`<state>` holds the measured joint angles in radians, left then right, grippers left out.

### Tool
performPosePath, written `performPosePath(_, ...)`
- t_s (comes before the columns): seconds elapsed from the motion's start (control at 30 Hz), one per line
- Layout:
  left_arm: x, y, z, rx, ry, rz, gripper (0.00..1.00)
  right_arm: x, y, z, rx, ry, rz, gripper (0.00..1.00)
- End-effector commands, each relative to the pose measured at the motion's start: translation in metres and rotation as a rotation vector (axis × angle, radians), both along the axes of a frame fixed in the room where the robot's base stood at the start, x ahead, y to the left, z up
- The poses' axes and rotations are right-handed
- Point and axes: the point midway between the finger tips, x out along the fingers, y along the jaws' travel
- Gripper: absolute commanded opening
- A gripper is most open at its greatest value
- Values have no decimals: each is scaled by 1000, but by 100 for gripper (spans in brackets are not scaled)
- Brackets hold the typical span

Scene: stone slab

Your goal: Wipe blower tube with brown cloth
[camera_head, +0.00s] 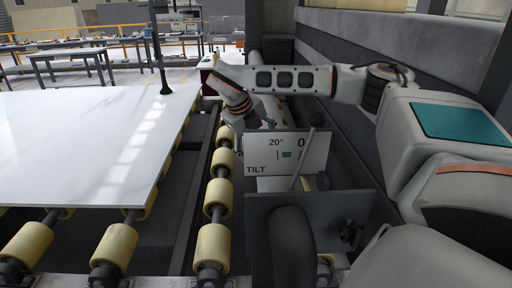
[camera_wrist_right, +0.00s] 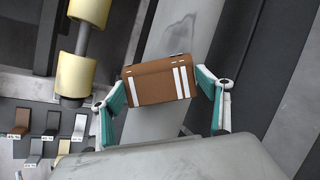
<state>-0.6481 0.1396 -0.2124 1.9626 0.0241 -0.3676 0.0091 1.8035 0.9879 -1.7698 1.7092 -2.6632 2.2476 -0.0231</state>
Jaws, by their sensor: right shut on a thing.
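The brown cloth (camera_wrist_right: 150,88), a folded block with white stripes, is held between the teal-padded fingers of my right gripper (camera_wrist_right: 160,79) in the right wrist view. The grey blower tube (camera_wrist_right: 190,32) runs diagonally behind the cloth and bears a dark smudge (camera_wrist_right: 178,50). I cannot tell whether the cloth touches the tube. In the head view my right arm reaches in from the right, and its gripper (camera_head: 266,122) points down behind a tilt panel, which hides part of it. The cloth is not clearly visible there. My left gripper is out of view.
The tilt panel (camera_head: 287,152) stands close in front of my right gripper. A white stone slab (camera_head: 85,140) lies on yellow rollers (camera_head: 218,198) at the left. A dark grey wall (camera_head: 425,65) bounds the right. Hooked colour samples (camera_wrist_right: 50,125) show at the wrist view's lower left.

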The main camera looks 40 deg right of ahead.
Motion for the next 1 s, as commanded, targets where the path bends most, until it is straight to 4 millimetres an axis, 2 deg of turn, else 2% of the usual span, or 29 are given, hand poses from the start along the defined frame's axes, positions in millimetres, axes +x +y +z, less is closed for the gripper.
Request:
performPosePath(0.03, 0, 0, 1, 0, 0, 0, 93, -1, -9, -4, -3, 9, -14, 55)
performPosePath(0.2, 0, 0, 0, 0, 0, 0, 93, 8, -17, -5, -3, 11, -13, 55)
performPosePath(1.0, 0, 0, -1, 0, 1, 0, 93, 39, -43, -7, -6, 13, -12, 55)
